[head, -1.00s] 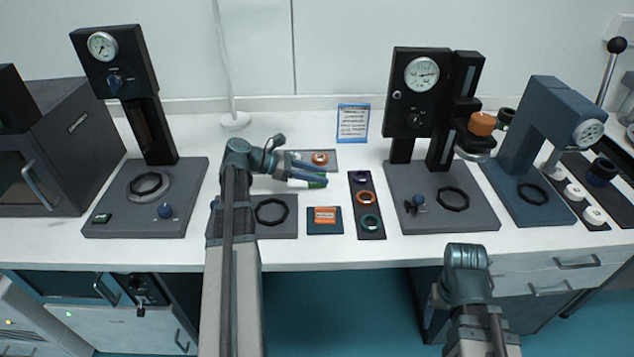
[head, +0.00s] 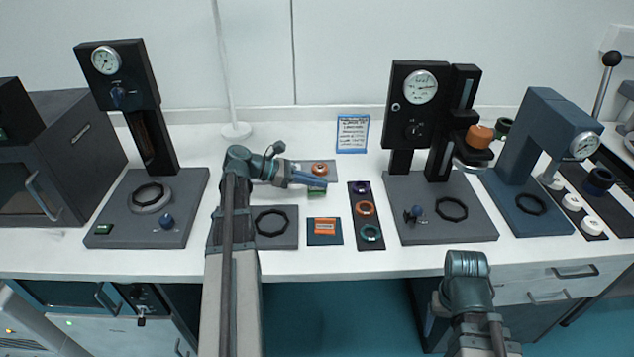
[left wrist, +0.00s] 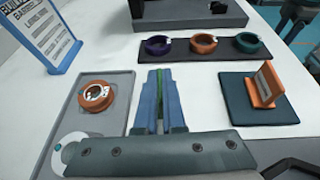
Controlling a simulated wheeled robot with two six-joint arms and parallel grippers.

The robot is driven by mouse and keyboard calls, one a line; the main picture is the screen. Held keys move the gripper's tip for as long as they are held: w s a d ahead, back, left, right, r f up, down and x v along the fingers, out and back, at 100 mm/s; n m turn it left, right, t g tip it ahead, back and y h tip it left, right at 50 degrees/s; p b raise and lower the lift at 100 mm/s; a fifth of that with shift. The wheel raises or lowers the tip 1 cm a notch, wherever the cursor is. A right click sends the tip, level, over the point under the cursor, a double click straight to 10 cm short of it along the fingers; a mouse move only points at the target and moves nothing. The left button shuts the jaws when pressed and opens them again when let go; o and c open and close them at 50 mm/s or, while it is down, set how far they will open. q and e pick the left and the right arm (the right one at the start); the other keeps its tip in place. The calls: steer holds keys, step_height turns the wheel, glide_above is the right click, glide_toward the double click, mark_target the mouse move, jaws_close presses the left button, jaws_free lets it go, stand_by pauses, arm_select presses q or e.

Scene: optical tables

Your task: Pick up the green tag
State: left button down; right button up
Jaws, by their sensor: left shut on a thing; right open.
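My left gripper (head: 318,186) reaches right over the white table, its blue fingers shut on the green tag (head: 318,192). In the left wrist view the green tag (left wrist: 160,88) shows as a thin upright strip between the fingers (left wrist: 160,85); most of it is hidden by them. I cannot tell whether it is clear of the table. My right gripper (head: 436,305) shows only in part beside its wrist, low in front of the table, away from the tag.
An orange tag (head: 325,226) stands on a dark teal pad (head: 325,240) near the fingers. A dark strip (head: 367,242) holds purple, orange and teal rings. A grey tray (head: 331,168) with an orange ring lies behind. A blue-framed sign (head: 352,134) stands at the back.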

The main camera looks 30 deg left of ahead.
arm_select(q)
step_height(320, 180, up, 9)
steer(key=p, duration=0.8)
steer(key=shift+f, duration=0.1)
